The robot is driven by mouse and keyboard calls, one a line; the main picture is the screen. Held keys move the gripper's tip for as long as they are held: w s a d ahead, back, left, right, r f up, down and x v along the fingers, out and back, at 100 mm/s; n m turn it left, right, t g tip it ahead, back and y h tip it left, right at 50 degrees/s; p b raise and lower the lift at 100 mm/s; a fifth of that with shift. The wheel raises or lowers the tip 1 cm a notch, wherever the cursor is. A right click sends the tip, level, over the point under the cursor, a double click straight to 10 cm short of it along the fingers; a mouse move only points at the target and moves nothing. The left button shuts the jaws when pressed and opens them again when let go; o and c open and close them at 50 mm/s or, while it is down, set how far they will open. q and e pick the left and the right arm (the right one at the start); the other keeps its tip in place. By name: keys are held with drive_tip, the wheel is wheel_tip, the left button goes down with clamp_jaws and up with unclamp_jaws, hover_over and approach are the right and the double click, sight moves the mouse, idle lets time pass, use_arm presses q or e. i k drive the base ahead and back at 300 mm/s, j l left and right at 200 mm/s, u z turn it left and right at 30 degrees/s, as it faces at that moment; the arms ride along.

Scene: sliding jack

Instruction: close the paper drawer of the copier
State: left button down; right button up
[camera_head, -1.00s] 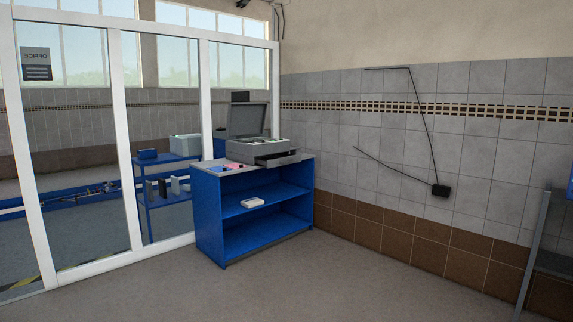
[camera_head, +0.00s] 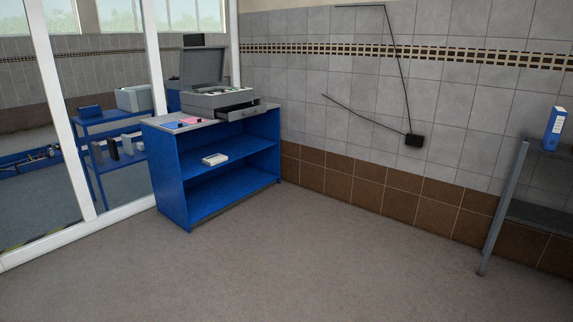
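The grey copier (camera_head: 213,98) stands on top of a blue cabinet (camera_head: 172,178) in the corner, at some distance from me. Its lid (camera_head: 203,67) is raised. The paper drawer (camera_head: 243,111) sticks out from the front of the copier, towards the right, and its dark inside shows. Neither of my grippers is in view.
Pink and blue items (camera_head: 189,122) lie on the cabinet top beside the copier. A white paper stack (camera_head: 215,159) lies on its shelf. A glass partition (camera_head: 151,90) runs at left. A grey rack (camera_head: 503,205) with a blue binder (camera_head: 554,129) stands at right. The floor (camera_head: 290,255) between is clear.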

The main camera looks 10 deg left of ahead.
sight(234, 113)
drive_tip(key=i+j+u, duration=0.3)
drive_tip(key=i, duration=0.8)
drive_tip(key=i+u, duration=0.3)
drive_tip(key=i, duration=0.8)
drive_tip(key=i+z, duration=0.15)
drive_tip(key=i, duration=0.4)
drive_tip(key=i+j+z, duration=0.1)
drive_tip(key=i, duration=0.45)
drive_tip(key=i+j+z, duration=0.15)
drive_tip(key=i, duration=0.4)
drive_tip(key=i+j+z, duration=0.1)
drive_tip(key=i+j, duration=0.15)
drive_tip(key=i, duration=0.3)
